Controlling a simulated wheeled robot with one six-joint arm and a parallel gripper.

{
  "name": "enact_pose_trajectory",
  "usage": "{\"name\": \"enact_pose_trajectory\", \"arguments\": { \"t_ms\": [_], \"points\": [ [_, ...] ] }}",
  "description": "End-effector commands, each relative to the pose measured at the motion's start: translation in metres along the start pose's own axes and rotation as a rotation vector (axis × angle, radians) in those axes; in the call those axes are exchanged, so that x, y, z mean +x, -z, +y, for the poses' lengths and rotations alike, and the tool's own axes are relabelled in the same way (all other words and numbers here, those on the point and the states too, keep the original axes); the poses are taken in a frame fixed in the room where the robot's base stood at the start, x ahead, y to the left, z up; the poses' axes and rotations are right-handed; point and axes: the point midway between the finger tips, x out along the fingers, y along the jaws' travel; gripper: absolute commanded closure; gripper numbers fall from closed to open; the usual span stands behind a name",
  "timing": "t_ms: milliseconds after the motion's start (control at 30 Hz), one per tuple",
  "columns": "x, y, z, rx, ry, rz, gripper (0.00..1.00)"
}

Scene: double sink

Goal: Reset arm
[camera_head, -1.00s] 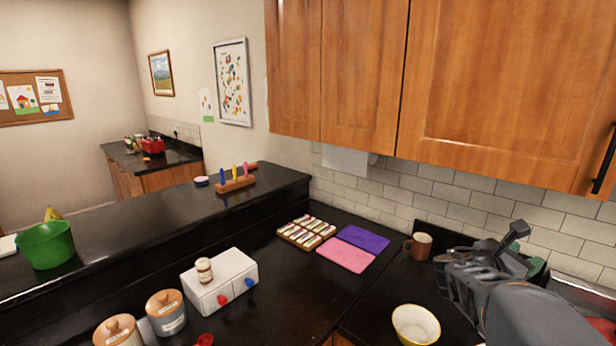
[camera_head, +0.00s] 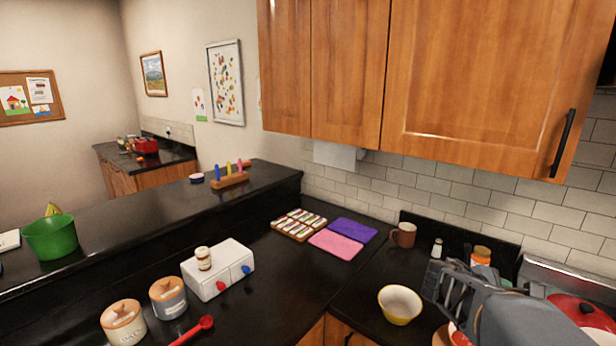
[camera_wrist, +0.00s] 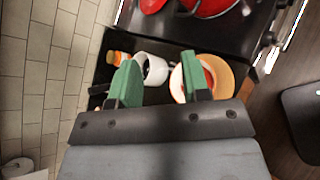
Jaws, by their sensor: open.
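My gripper (camera_head: 446,278) is at the lower right of the head view, over the counter, with my arm coming in from the right. In the wrist view my gripper (camera_wrist: 162,74) shows two green fingers standing apart with nothing held between them. A white round item (camera_wrist: 152,70) and a round plate with something red and white (camera_wrist: 216,74) appear beyond the fingers. I cannot tell how high my gripper is above the counter.
A yellow bowl (camera_head: 400,305) stands left of my gripper. A brown mug (camera_head: 403,235), a small bottle (camera_head: 437,248) and an orange-lidded jar (camera_head: 481,256) stand behind it. A red pot (camera_head: 580,310) is at right. Wooden cabinets (camera_head: 480,80) hang above.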

Motion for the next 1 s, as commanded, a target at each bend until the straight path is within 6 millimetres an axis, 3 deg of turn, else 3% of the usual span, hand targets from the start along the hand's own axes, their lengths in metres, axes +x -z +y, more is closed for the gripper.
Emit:
{"name": "enact_pose_trajectory", "arguments": {
  "t_ms": [167,300,500,700,1000],
  "points": [
    [-0.017,0.039,-0.055,0.341,0.208,0.169,0.57],
    [-0.052,0.086,-0.107,0.696,0.459,0.334,0.57],
    [-0.113,0.142,-0.157,1.062,0.799,0.524,0.57],
    [-0.158,0.172,-0.187,1.177,0.974,0.689,0.57],
    [-0.167,0.172,-0.189,1.16,0.94,0.75,0.57]
  ]
}}
